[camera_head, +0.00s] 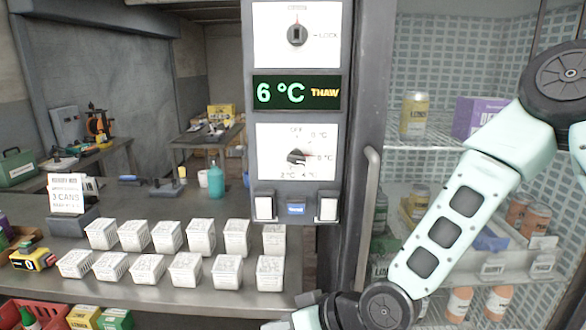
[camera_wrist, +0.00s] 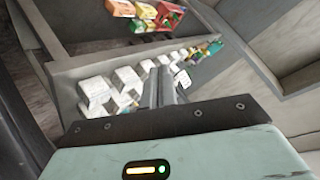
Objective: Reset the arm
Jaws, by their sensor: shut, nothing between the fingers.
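My gripper (camera_wrist: 165,82) shows in the wrist view as two thin grey fingers close together, shut and empty. Behind the fingers is a counter with white baskets (camera_wrist: 108,86). In the head view my arm comes in from the right, bends at a dark joint low in the picture and runs off the bottom edge, so the fingertips are hidden there. The arm passes in front of the freezer's shelves (camera_head: 420,146).
A control panel (camera_head: 297,120) reads "6 °C THAW", with dials above and below the display. A vertical door handle (camera_head: 368,215) is left of my arm. Two rows of white baskets (camera_head: 185,268) stand on the steel counter (camera_head: 165,297), beside a sign (camera_head: 66,193) and a toy-like yellow item (camera_head: 33,258).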

